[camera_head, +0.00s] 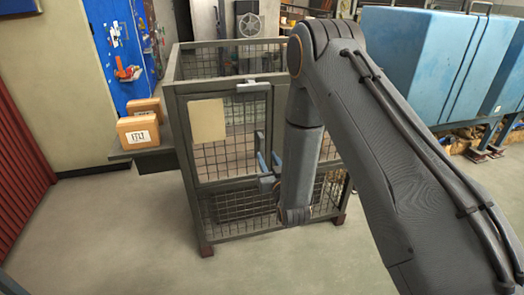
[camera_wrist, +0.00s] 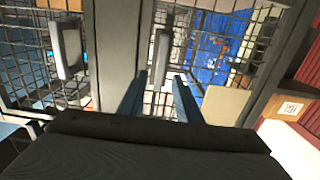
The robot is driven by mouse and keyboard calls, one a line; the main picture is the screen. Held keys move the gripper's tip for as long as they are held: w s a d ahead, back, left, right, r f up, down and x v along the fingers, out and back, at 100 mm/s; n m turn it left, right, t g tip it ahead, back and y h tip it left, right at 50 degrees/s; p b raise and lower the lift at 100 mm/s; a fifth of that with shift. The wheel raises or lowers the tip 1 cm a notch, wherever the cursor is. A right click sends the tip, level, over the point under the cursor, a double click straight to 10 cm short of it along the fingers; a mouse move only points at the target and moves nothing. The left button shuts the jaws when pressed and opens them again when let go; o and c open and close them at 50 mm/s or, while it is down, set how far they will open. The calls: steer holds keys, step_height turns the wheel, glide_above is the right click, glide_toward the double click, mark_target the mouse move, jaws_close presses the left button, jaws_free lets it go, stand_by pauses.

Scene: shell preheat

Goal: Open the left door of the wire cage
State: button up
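The wire cage (camera_head: 181,160) stands mid-floor in the head view, its dark frame filled with mesh. Its left door (camera_head: 203,88), with a tan plate (camera_head: 208,121), looks closed; a pale latch-like piece (camera_head: 253,87) sits at its top corner. The wrist view looks inverted, with the left door on its right side. There, a vertical handle (camera_wrist: 163,48) shows between and beyond the blue-grey fingers of my gripper (camera_wrist: 160,76). The fingers are apart, and I see no clear contact with the handle. In the head view my gripper (camera_head: 264,157) is partly hidden by my arm.
A second handle (camera_wrist: 68,47) is across the post (camera_wrist: 112,45) in the wrist view. Two cardboard boxes (camera_head: 138,132) sit on a dark surface (camera_head: 152,154) left of the cage. Blue bins (camera_head: 415,60) stand at the right. The floor (camera_head: 110,225) at front left is clear.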

mark_target(263, 148)
steer(key=shift+x, duration=3.9)
jaws_close()
